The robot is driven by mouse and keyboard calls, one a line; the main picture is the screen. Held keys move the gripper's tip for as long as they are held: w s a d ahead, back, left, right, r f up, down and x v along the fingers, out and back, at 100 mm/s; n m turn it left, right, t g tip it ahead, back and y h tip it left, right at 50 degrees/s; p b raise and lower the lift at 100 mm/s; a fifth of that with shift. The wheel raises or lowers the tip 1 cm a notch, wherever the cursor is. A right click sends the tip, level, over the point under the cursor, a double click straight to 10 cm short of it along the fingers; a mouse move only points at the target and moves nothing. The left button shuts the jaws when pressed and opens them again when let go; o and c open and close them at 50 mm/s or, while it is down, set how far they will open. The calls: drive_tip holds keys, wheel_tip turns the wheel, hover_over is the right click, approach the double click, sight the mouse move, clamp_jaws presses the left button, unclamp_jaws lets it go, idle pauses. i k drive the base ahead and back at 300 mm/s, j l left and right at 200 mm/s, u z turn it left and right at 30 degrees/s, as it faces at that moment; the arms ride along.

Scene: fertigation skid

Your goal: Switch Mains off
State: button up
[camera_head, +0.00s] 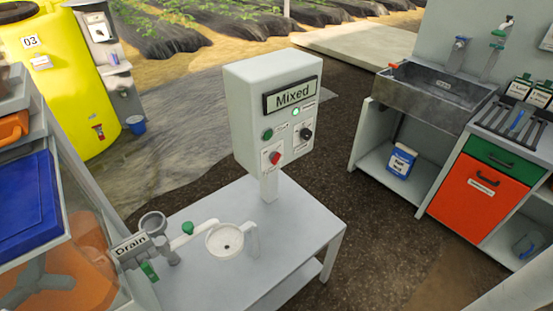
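A pale grey control box (243,118) stands on a post at the back of a small grey table, near the middle of the view. Its display (293,94) reads "Mixed". A green lamp (296,111) below the display looks lit. A black rotary knob (306,134) sits at the lower right of the front, a green button (268,135) at the left, and a red knob or button (275,158) at the lower left. The small labels are too blurred to read, so I cannot tell which control is Mains. My gripper is not in view.
The table (300,230) bears a Drain valve (155,245) and a white cup (224,240). A yellow tank (60,80) stands at the back left. A sink (430,92) and cabinet (480,190) stand right. Bare ground lies between table and sink.

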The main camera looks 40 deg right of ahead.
sight(274, 157)
drive_tip(key=l, duration=0.65)
drive_tip(key=k+l, duration=0.15)
drive_tip(key=l, duration=0.5)
